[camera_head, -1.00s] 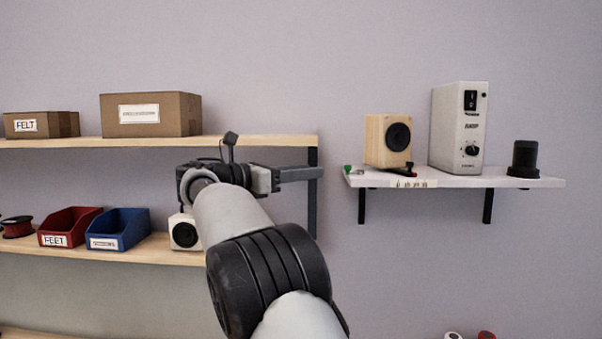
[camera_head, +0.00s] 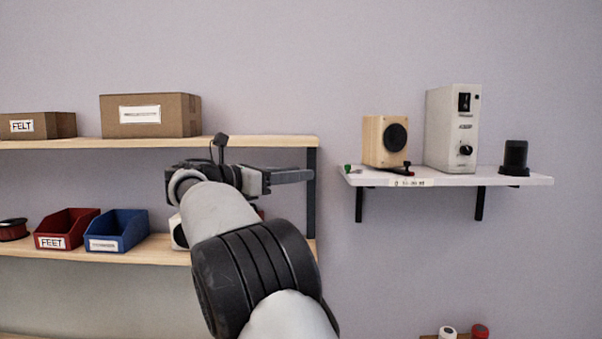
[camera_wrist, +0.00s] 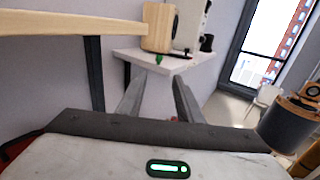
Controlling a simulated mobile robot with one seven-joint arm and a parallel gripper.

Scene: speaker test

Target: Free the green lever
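The green lever (camera_head: 347,168) is a small green piece at the left front of the white wall shelf (camera_head: 470,181). It also shows in the wrist view (camera_wrist: 158,59), beyond and between my fingers. The wooden speaker (camera_head: 375,142) stands on the shelf just right of it, with a small black piece with a red end (camera_head: 407,168) by its base. My gripper (camera_head: 312,175) is left of the shelf, apart from the lever. In the wrist view my gripper (camera_wrist: 158,80) is open, with nothing seen between the fingers.
A white amplifier box (camera_head: 440,130) and a black cylinder (camera_head: 515,156) stand farther right on the shelf. A wooden rack shelf (camera_head: 240,141) with a dark post (camera_head: 311,195) is close to my gripper. Red (camera_head: 66,229) and blue (camera_head: 118,231) bins sit lower left. Air before the wall shelf is clear.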

